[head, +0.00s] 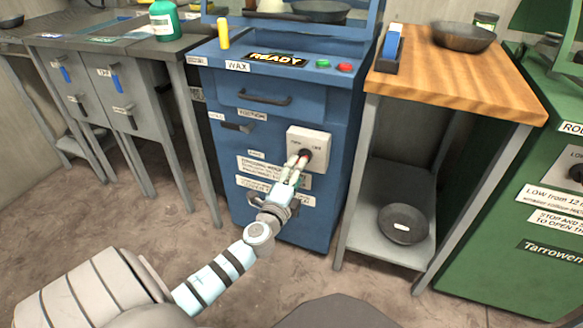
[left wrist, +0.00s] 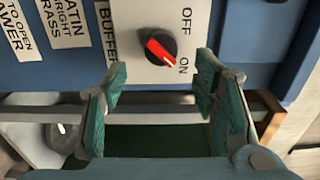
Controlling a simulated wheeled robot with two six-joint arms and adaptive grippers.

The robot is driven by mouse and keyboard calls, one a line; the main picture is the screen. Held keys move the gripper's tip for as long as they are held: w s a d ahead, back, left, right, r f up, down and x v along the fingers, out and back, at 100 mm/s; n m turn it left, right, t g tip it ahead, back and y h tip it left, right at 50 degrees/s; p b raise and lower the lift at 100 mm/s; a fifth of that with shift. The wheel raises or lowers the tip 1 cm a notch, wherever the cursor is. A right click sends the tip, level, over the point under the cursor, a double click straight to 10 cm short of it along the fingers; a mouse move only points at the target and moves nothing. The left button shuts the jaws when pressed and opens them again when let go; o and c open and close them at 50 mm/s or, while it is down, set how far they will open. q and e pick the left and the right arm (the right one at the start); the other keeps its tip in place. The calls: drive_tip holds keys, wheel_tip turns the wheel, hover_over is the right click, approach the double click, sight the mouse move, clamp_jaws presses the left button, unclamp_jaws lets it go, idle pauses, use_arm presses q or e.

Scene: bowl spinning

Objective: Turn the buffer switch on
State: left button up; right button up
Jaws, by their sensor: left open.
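The buffer switch is a black round knob with a red bar (left wrist: 160,48) on a pale switch box (head: 318,142) on the blue machine's front. In the left wrist view, the bar lies slanted, one end pointing near the word ON and the other away from it. My left gripper (head: 297,168) is in front of the box and partly hides the knob in the head view. In the left wrist view its green-padded fingers (left wrist: 160,78) are open, spread to either side below the knob, with nothing between them. I cannot tell any contact. My right gripper is not in view.
The blue machine (head: 240,165) has drawer handles and a top with green and red buttons (head: 334,65). A wooden-topped table (head: 440,75) with a bowl (head: 463,37) stands to its right, a grey workbench (head: 120,80) to its left. The floor in front is clear.

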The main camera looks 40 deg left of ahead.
use_arm(q)
drive_tip(key=v, duration=0.6)
drive_tip(key=shift+s, duration=0.3)
drive_tip(key=shift+d, duration=0.15)
